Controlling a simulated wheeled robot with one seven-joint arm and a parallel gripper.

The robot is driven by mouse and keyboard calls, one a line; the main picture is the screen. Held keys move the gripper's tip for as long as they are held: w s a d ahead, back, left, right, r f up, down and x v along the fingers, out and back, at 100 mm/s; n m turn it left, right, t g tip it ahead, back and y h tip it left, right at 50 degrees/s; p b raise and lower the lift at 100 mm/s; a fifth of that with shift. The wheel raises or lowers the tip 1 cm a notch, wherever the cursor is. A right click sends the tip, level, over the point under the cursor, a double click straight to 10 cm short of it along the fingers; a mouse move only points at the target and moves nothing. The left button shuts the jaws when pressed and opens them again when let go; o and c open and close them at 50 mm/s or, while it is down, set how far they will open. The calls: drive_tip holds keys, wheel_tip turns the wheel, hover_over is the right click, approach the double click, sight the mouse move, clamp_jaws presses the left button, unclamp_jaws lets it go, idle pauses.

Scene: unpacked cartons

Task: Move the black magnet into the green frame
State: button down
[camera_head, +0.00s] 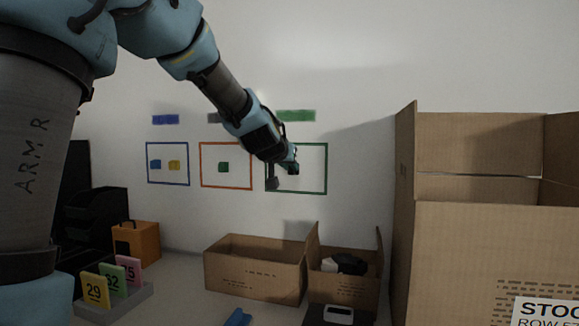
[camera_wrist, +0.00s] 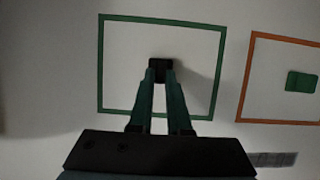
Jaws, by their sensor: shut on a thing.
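The black magnet (camera_wrist: 160,69) is a small dark block between the tips of my gripper (camera_wrist: 159,78), whose two green fingers are shut on it. The green frame (camera_wrist: 101,70) is a thin outline on the white wall, and in the wrist view the magnet appears inside it. In the head view my gripper (camera_head: 293,164) is in front of the green frame (camera_head: 326,168), overlapping its left and middle part. A shadow falls beside the magnet. Whether the magnet touches the wall I cannot tell.
An orange frame (camera_head: 201,166) with a green magnet (camera_head: 223,167) is left of the green frame. A blue frame (camera_head: 147,164) holds a blue magnet (camera_head: 155,164) and a yellow magnet (camera_head: 174,165). Open cartons (camera_head: 255,273) stand below; a large carton (camera_head: 460,245) is at right.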

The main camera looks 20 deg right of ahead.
sight(291, 174)
drive_tip(key=shift+w+d+p, duration=0.35)
drive_tip(key=shift+w, duration=0.05)
drive_tip(key=shift+c, duration=1.1)
unclamp_jaws()
drive_tip(key=shift+s+a, duration=0.1)
drive_tip(key=s+a+b, duration=0.1)
drive_tip(key=s+b, duration=0.1)
drive_tip(key=s+a+b, duration=0.2)
drive_tip(key=b, duration=0.1)
drive_tip(key=shift+a+f, duration=0.1)
drive_tip(key=shift+a, duration=0.15)
drive_tip(key=shift+s+a+b, duration=0.8)
drive_tip(key=shift+s+b, duration=0.2)
drive_tip(key=shift+b, duration=0.4)
